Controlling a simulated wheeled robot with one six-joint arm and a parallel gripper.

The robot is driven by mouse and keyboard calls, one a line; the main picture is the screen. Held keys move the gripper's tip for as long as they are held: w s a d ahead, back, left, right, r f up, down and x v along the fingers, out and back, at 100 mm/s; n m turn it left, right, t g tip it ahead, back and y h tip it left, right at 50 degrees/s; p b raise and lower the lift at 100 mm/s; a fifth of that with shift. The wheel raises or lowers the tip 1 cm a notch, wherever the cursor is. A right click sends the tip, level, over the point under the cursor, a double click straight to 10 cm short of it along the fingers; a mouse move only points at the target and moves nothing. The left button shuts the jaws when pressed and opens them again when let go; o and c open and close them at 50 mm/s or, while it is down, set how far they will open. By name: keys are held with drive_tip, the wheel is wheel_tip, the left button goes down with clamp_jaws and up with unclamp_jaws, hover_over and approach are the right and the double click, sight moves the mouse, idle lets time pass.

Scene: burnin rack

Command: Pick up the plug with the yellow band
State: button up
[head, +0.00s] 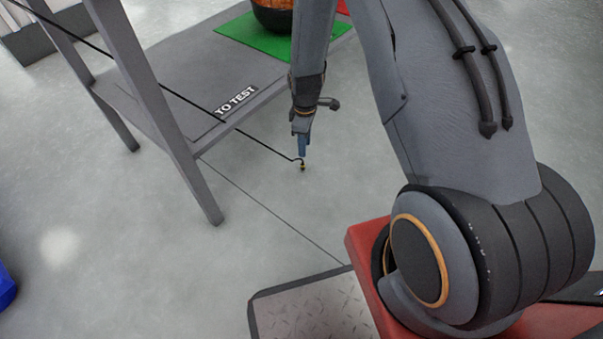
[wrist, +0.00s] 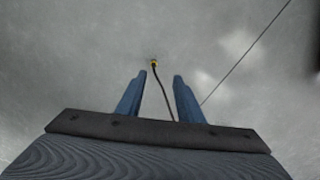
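The plug with the yellow band is a small dark tip with a yellow ring at the end of a black cable. In the head view the plug (head: 303,168) is just below my gripper's fingertips, over the grey floor. My gripper (head: 302,152) points down, right of the rack. In the wrist view the fingers of my gripper (wrist: 161,75) stand apart with a clear gap. The plug (wrist: 154,63) shows just beyond the fingertips, nearer the left finger. Its black cable (wrist: 163,90) runs back through the gap. I cannot see either finger touching the plug.
The black cable (head: 262,143) stretches from the upper left past the rack's leg. A grey rack shelf (head: 165,75) labelled "TO TEST" (head: 236,101) stands left of my gripper. A green mat (head: 240,35) bears a dark and orange object (head: 273,14). Floor below the plug is clear.

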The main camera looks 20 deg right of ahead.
drive_tip(key=b, duration=0.2)
hover_over(303, 164)
drive_tip(key=shift+n, duration=0.4)
wheel_tip(303, 164, down, 6)
drive_tip(key=shift+d+r, duration=0.1)
drive_tip(key=shift+w+f+b, duration=0.15)
drive_tip(key=shift+f+b, duration=1.1)
drive_tip(key=shift+f, duration=0.7)
drive_tip(key=shift+w+f+b, duration=0.1)
drive_tip(key=shift+f+b, duration=1.1)
drive_tip(key=shift+f, duration=0.75)
drive_tip(key=shift+c, duration=0.6)
clamp_jaws()
